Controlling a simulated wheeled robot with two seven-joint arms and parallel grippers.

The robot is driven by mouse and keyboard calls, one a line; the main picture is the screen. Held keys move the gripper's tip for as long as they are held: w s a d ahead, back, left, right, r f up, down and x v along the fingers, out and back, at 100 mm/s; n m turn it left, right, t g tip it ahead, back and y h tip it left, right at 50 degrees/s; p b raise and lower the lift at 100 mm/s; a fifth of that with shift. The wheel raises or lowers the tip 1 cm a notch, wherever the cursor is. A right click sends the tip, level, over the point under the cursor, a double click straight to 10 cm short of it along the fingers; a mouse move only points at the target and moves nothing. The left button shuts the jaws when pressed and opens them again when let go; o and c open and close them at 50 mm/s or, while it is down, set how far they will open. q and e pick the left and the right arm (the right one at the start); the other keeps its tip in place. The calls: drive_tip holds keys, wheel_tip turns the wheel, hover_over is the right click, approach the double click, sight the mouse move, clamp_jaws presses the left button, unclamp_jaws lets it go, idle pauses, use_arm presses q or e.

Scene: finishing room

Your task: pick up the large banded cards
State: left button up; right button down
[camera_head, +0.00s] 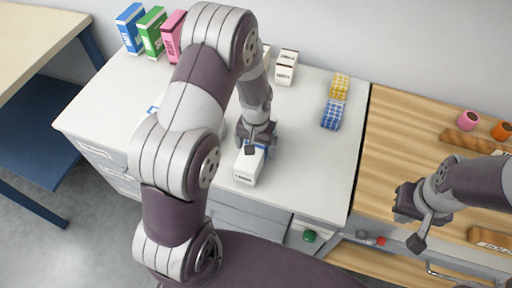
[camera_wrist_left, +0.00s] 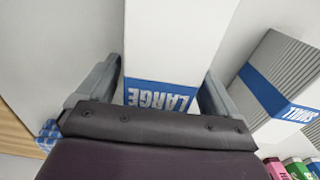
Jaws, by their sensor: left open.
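The large banded cards (camera_head: 249,167) are a white stack with a blue band, lying on the white worktop below my left gripper. In the left wrist view the stack (camera_wrist_left: 178,45) shows its blue band printed LARGE, between the two fingers. My left gripper (camera_head: 257,142) is open, with a finger on each side of the stack; whether either touches it I cannot tell. My right gripper (camera_head: 405,203) hangs over the wooden surface at the right, away from the cards; its fingers are not clear.
A grey-striped stack with a blue band printed SMALL (camera_wrist_left: 277,87) lies beside the large cards. Blue (camera_head: 131,28), green (camera_head: 151,31) and pink (camera_head: 172,36) boxes stand at the back. Small white boxes (camera_head: 286,67) and yellow (camera_head: 339,87) and blue (camera_head: 332,115) checked items stand further right.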

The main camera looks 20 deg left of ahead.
use_arm(q)
drive_tip(key=shift+w, duration=0.1)
drive_tip(key=c, duration=1.4)
